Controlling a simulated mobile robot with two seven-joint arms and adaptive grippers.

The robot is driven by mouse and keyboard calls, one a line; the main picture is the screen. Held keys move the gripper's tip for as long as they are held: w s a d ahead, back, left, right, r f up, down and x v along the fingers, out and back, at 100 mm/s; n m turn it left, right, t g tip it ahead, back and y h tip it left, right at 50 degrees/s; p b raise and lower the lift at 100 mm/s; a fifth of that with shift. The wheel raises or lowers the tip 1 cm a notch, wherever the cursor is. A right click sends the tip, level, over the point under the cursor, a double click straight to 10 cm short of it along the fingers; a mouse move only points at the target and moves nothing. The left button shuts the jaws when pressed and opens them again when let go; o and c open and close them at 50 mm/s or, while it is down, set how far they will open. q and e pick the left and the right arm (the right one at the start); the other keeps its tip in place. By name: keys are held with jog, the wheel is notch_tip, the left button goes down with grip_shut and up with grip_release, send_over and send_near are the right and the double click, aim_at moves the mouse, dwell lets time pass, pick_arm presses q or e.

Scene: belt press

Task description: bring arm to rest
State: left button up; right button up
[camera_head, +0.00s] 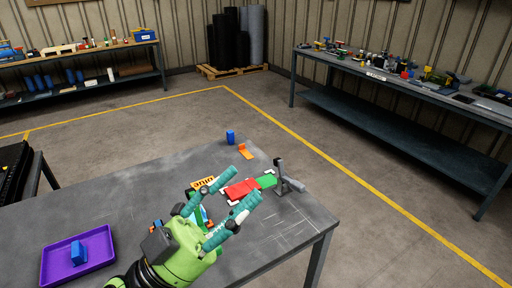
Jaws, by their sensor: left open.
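My left gripper (241,190) comes in from the bottom of the head view, green with teal-wrapped fingers. Its fingers are spread open with nothing seen between them, and it is above the grey table (130,205). Its body hides part of the table top and some small items under it. My right gripper is not in view.
A purple tray (102,264) holding a blue block (78,252) is at the table's left. Beyond my fingers lie a red piece (240,189), a green piece (266,181), a grey press (288,178), an orange bracket (246,151) and a blue block (230,137).

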pick_arm(q)
jog(key=w+a+f+n+t+y, duration=0.75)
jog(key=a+f+n+y, duration=0.4)
jog(key=n+y, duration=0.5)
jog(key=s+a+f+n+g+y, duration=0.1)
jog(key=a+f+n+g+y, duration=0.3)
jog(key=f, duration=0.7)
jog(key=s+a+f+m+g, duration=0.1)
jog(key=s+f+m+g, duration=0.1)
jog(key=s+f+g, duration=1.4)
jog(key=s+f+t+b, duration=0.1)
jog(key=s+f, duration=0.1)
jog(key=f, duration=1.1)
jog(key=s+f+t+b, duration=0.1)
jog(key=s+f+b, duration=0.15)
jog(key=f, duration=1.05)
jog(key=s+a+f+g+b, duration=0.1)
jog(key=s+a+f+b, duration=0.1)
jog(key=s+f, duration=1.4)
jog(key=shift+a+f, duration=0.65)
jog(key=shift+f, duration=0.2)
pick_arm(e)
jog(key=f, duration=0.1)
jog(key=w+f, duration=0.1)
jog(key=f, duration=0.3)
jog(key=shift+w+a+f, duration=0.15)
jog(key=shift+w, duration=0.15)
pick_arm(q)
jog(key=shift+y, duration=0.25)
jog(key=shift+c, duration=0.4)
